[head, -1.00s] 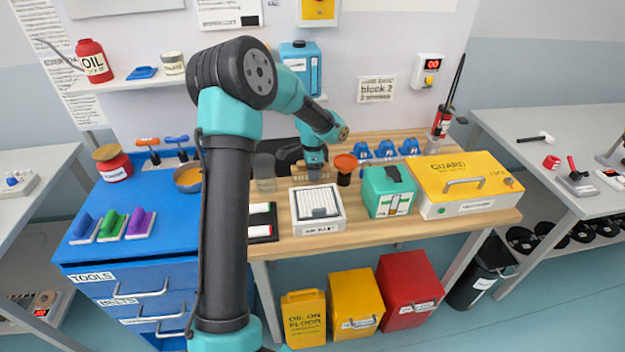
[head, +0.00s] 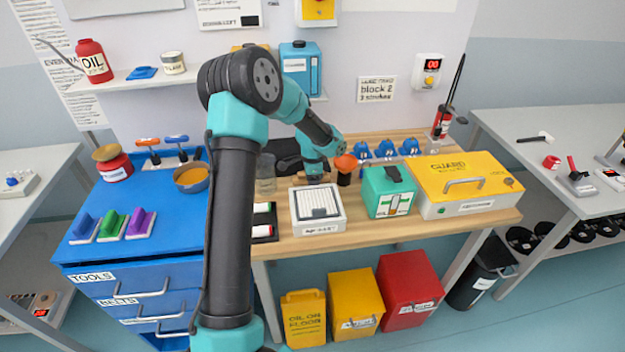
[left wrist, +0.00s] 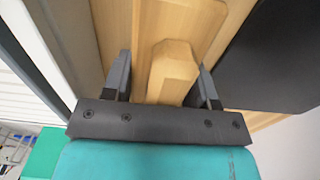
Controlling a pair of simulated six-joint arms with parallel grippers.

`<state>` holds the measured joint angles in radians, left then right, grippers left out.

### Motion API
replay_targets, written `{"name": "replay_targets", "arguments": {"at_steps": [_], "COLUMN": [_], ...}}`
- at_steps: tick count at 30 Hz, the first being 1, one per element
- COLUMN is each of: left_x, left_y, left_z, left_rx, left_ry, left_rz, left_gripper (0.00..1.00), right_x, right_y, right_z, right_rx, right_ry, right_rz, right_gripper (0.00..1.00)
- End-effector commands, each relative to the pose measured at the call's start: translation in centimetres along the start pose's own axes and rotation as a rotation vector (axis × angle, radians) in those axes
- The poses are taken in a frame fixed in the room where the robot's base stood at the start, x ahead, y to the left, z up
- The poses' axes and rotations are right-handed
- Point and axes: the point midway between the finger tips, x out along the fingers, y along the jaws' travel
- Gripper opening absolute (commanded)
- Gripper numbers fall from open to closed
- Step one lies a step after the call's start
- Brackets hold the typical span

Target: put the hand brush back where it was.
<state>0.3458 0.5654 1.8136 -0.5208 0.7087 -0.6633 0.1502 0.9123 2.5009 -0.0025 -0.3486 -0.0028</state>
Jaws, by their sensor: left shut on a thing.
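The hand brush shows only as a pale wooden handle (left wrist: 172,72) with a bevelled end, in the left wrist view. My left gripper (left wrist: 164,78) is shut on it, one dark finger on each side. A pale wooden surface lies behind the handle; I cannot tell whether the brush touches it. In the head view my left gripper (head: 315,178) is low over the back of the wooden bench, behind the white slatted box. The brush is mostly hidden there, and its bristles are not visible. My right gripper is not in view.
The white slatted box (head: 318,210) stands in front of my gripper. An orange-topped dark cylinder (head: 344,172) and a green case (head: 389,192) are to the right. A clear jar (head: 265,175) stands left. A yellow guard box (head: 463,180) fills the bench's right end.

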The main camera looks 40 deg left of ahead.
Motion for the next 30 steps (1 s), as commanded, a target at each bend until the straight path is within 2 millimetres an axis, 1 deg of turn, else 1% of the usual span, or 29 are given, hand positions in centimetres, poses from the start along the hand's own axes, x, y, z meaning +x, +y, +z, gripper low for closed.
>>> {"name": "replay_targets", "arguments": {"at_steps": [4,5,12,20,23,26,30], "left_x": [0.3,0.3,0.2,0.2,-0.2,-1.0,-3.0], "left_y": [0.0,0.0,0.0,0.0,0.0,-0.1,-0.1], "left_z": [0.0,0.0,0.0,0.0,0.0,-0.1,-0.1], "left_rx": [0.000,0.000,0.000,0.000,0.000,-0.001,-0.001], "left_ry": [0.000,0.000,0.000,0.000,0.001,0.002,0.003], "left_rz": [0.000,0.000,0.000,0.000,-0.001,-0.003,-0.004], "left_gripper": [0.30,0.55,0.78,0.78,0.78,0.78,0.78], "right_x": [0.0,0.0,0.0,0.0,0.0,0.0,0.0], "right_y": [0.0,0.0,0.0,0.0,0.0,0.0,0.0], "right_z": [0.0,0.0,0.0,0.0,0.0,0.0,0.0], "right_rx": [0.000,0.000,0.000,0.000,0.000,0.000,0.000], "right_ry": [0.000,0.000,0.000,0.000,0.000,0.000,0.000], "right_rz": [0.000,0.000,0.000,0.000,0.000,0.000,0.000], "right_gripper": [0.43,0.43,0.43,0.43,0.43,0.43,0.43]}}
